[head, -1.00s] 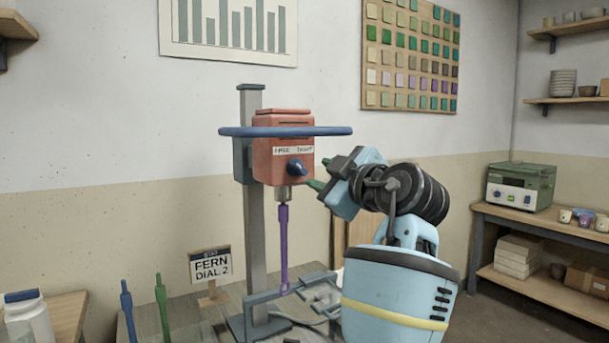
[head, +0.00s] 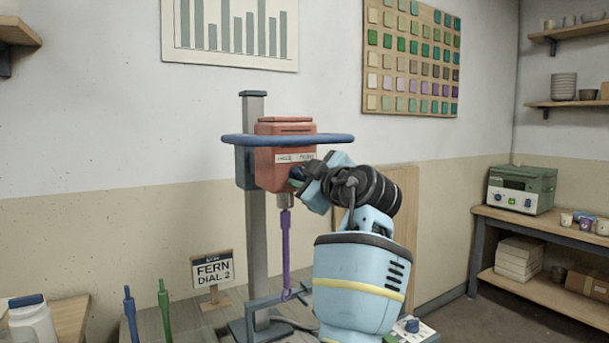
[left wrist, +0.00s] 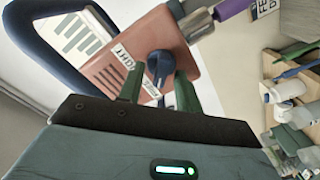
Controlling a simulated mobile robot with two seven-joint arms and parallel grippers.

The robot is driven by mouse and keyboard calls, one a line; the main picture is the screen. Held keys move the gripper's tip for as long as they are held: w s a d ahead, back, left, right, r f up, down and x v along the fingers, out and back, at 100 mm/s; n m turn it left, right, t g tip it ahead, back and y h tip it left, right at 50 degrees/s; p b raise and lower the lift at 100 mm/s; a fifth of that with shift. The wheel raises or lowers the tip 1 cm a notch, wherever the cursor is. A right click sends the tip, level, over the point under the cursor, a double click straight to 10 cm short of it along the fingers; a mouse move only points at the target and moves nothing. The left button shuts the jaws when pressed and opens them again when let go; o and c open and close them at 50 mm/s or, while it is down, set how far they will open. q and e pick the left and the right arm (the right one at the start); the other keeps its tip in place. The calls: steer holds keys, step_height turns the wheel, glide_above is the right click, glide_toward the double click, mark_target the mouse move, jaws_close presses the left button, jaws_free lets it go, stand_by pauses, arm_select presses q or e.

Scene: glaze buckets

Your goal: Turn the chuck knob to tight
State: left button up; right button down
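The red mixer head (head: 272,168) stands on a grey column and carries a white label strip (head: 290,158). The blue chuck knob (head: 296,174) is on its front, mostly hidden by my gripper in the head view. In the left wrist view the knob (left wrist: 160,66) shows as dark blue, near the words TIGHT and FREE. My left gripper (left wrist: 158,84) is open, its green fingers apart on either side of the knob, with a gap visible on the left side. I cannot tell whether the right finger touches it. A purple stirring rod (head: 286,245) hangs below the head. My right gripper is not in view.
A blue ring bar (head: 235,140) surrounds the head just above the knob. A sign reading FERN DIAL 2 (head: 212,271), blue and green rods and a white jar (head: 32,320) stand at left. A green-topped device (head: 520,188) sits on the right shelf.

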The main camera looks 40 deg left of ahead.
arm_select(q)
jaws_close()
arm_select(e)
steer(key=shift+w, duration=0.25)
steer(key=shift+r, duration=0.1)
arm_select(q)
steer(key=m+p, duration=0.3)
steer(key=m, duration=0.3)
steer(key=m+p, duration=0.4)
steer(key=m, duration=0.2)
steer(key=m+p, duration=0.4)
steer(key=m, duration=0.1)
steer(key=shift+w+d+m, duration=0.15)
steer(key=shift+w+m, duration=0.15)
steer(key=shift+m, duration=0.1)
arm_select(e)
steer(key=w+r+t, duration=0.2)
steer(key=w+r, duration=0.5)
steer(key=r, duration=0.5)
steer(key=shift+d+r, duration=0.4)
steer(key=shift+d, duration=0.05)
arm_select(q)
steer(key=shift+f, duration=0.1)
